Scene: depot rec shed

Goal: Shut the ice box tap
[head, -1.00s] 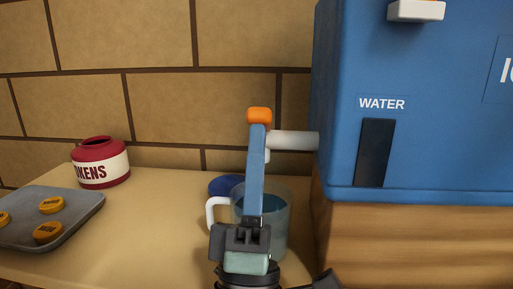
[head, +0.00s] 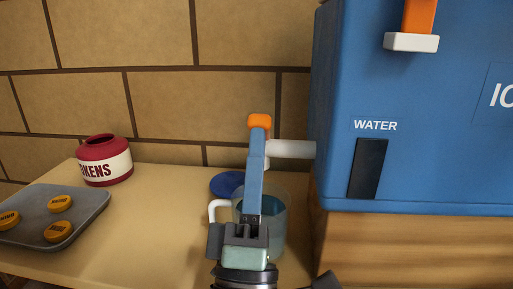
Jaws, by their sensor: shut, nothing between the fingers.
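The blue ice box (head: 440,130) stands at the right, marked WATER beside a dark gauge strip (head: 368,168). Its white tap pipe (head: 292,149) sticks out of its left side. An orange piece (head: 260,120), apparently the tap's handle, shows at the pipe's outer end. My gripper (head: 258,135) is shut and empty, its blue fingers pointing up in front of the tap. The fingertips overlap the lower edge of the orange piece; I cannot tell whether they touch it. The fingers hide the tap's mouth and any water stream.
A clear jug (head: 276,215) with a white handle and bluish contents stands below the tap, partly behind my gripper. A blue disc (head: 226,184) lies behind it. A red tokens jar (head: 104,160) and a grey tray (head: 85,222) with several yellow tokens are at the left. A brick wall is behind.

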